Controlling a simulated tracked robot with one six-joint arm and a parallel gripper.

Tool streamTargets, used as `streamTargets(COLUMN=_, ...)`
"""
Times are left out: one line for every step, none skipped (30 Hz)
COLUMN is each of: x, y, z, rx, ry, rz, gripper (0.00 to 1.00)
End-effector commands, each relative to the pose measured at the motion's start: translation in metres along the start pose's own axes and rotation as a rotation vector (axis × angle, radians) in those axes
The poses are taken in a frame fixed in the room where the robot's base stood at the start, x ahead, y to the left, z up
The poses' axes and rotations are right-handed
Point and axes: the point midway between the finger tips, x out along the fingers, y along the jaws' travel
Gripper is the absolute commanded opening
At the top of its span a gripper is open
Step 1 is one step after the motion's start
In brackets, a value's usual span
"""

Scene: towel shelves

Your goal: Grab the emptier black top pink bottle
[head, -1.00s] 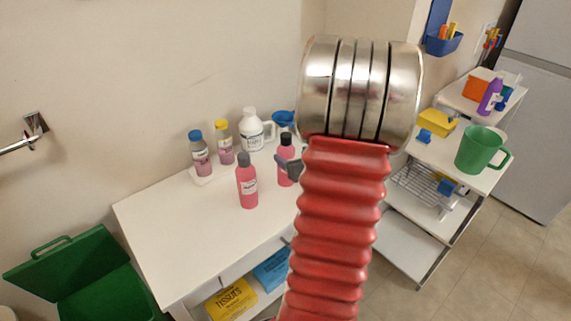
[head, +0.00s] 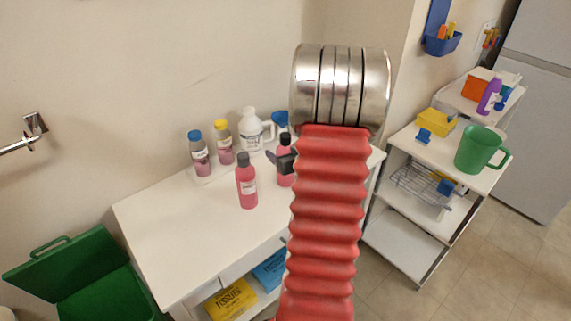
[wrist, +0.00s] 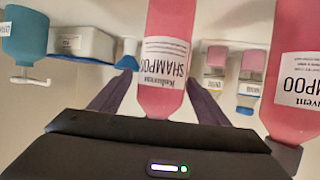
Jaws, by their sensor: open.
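Two pink shampoo bottles with black tops stand upright on the white table. The front-left bottle (head: 247,188) stands clear; it shows at the right of the wrist view (wrist: 295,85). The other bottle (head: 285,179) is behind and to the right, partly covered by my gripper (head: 277,164). In the wrist view, which is upside down, this second bottle (wrist: 166,50) is between the dark open fingers of my gripper (wrist: 163,95), its top hidden by the gripper body. I cannot tell which bottle is emptier.
A blue-topped bottle (head: 200,158), a yellow-topped bottle (head: 223,146) and a white jug (head: 251,133) stand behind the pink bottles. A blue item (head: 281,119) is beside the jug. The left part of the white table (head: 165,220) is clear. A green bin (head: 95,285) stands left.

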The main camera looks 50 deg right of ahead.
Motion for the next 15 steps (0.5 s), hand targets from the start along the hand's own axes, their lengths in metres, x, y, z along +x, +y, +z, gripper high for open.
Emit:
streamTargets(x=0.008, y=-0.002, z=0.001, rx=0.000, ry=-0.002, rz=-0.002, gripper=0.69)
streamTargets(x=0.011, y=-0.002, z=0.001, rx=0.000, ry=-0.001, rz=-0.001, gripper=0.69)
streamTargets(x=0.015, y=-0.001, z=0.001, rx=0.000, ry=-0.002, rz=-0.001, gripper=0.69)
streamTargets(x=0.018, y=-0.001, z=0.001, rx=0.000, ry=-0.003, rz=-0.001, gripper=0.69)
streamTargets(x=0.020, y=-0.001, z=0.001, rx=0.000, ry=-0.003, rz=-0.001, gripper=0.69)
streamTargets(x=0.023, y=-0.001, z=0.001, rx=-0.001, ry=-0.002, rz=0.000, gripper=0.69)
streamTargets(x=0.024, y=-0.001, z=0.001, rx=-0.001, ry=-0.002, rz=0.000, gripper=0.69)
streamTargets(x=0.025, y=-0.001, z=0.001, rx=-0.001, ry=-0.002, rz=0.000, gripper=0.69)
streamTargets(x=0.025, y=-0.001, z=0.001, rx=-0.001, ry=-0.002, rz=0.000, gripper=0.69)
streamTargets(x=0.025, y=-0.001, z=0.001, rx=-0.001, ry=-0.002, rz=0.000, gripper=0.69)
streamTargets(x=0.025, y=-0.001, z=0.000, rx=-0.001, ry=-0.002, rz=0.000, gripper=0.69)
streamTargets(x=0.025, y=-0.001, z=0.000, rx=-0.001, ry=-0.002, rz=-0.001, gripper=0.69)
streamTargets(x=0.025, y=-0.001, z=0.000, rx=-0.001, ry=-0.002, rz=-0.001, gripper=0.69)
streamTargets(x=0.025, y=-0.002, z=0.000, rx=-0.001, ry=-0.002, rz=-0.001, gripper=0.69)
streamTargets(x=0.025, y=-0.002, z=0.000, rx=-0.001, ry=-0.002, rz=-0.001, gripper=0.69)
